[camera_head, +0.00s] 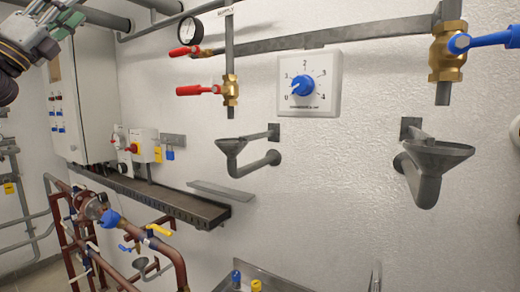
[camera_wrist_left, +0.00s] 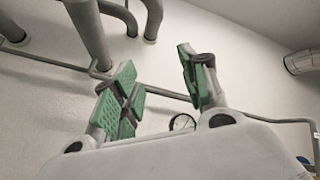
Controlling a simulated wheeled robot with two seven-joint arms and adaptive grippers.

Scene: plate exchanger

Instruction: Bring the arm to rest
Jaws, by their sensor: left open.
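My left gripper (camera_head: 58,24) is at the top left corner of the head view, partly cut off by the frame edge. In the left wrist view its two fingers with green pads (camera_wrist_left: 158,88) stand apart with nothing between them. It is up near the pipes and ceiling, left of the pressure gauge (camera_head: 190,28). The gauge also shows behind the fingers in the left wrist view (camera_wrist_left: 182,123). My right gripper is in neither view.
A white cabinet (camera_head: 92,95) is below the left gripper. Grey pipes (camera_head: 100,18) run close by. Red-handled valves (camera_head: 198,90), a dial box (camera_head: 309,82), funnels (camera_head: 432,160) and a blue-handled valve (camera_head: 448,50) are on the wall. Copper pipework (camera_head: 165,250) stands lower left.

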